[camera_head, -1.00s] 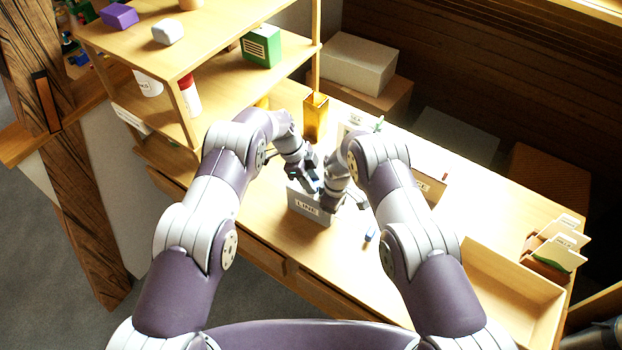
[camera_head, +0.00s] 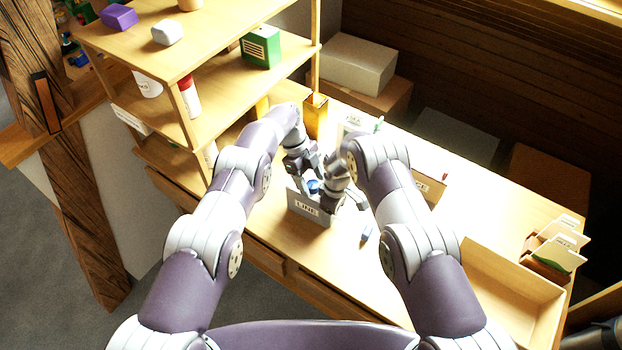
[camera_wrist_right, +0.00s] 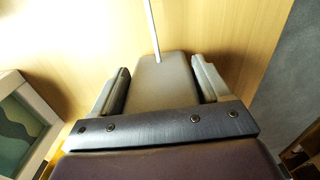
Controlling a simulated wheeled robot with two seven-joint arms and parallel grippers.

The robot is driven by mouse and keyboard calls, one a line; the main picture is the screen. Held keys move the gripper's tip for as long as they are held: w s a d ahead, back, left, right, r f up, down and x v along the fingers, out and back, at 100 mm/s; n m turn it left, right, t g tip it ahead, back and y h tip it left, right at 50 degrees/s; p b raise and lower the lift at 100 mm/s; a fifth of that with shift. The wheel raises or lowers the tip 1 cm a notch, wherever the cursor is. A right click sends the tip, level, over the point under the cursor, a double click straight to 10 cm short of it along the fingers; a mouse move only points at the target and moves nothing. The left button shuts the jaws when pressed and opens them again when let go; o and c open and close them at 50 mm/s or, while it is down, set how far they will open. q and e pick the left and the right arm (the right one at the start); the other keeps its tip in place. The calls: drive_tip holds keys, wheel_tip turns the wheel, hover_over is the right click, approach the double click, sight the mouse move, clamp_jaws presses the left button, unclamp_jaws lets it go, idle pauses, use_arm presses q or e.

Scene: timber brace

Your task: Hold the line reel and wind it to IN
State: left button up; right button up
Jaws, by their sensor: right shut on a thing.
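The line reel (camera_head: 306,208) is a grey box with a LINE label, on the desk between my arms. A blue round part (camera_head: 314,186) shows on its top. My right gripper is at the reel's right side; its fingers (camera_wrist_right: 165,85) are shut on the grey reel body (camera_wrist_right: 162,88) in the right wrist view. A thin pale line (camera_wrist_right: 153,28) runs out from that body. My left gripper (camera_head: 303,168) is just behind and above the blue part, seemingly apart from it; its jaw gap is too small to read. The IN mark is not readable.
A small blue-grey piece (camera_head: 366,235) lies on the desk right of the reel. An amber vase (camera_head: 315,117) stands behind my left gripper. Shelves (camera_head: 150,50) rise at the left. A wooden tray (camera_head: 510,290) sits at the right front.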

use_arm(q)
drive_tip(key=v, duration=1.2)
drive_tip(key=shift+d+r, duration=0.1)
wheel_tip(320, 180, up, 4)
drive_tip(key=n, duration=0.1)
drive_tip(key=s+d+f+n, duration=0.1)
drive_tip(key=f, duration=0.4)
drive_tip(key=s+d+f+n+t, duration=0.1)
drive_tip(key=f+n, duration=0.1)
drive_tip(key=f, duration=0.3)
drive_tip(key=s+d+f+n+t, duration=0.1)
drive_tip(key=f, duration=0.4)
drive_tip(key=shift+d+f+n+h, duration=0.2)
drive_tip(key=shift+n+h, duration=0.1)
drive_tip(key=shift+h, duration=0.1)
drive_tip(key=c, duration=1)
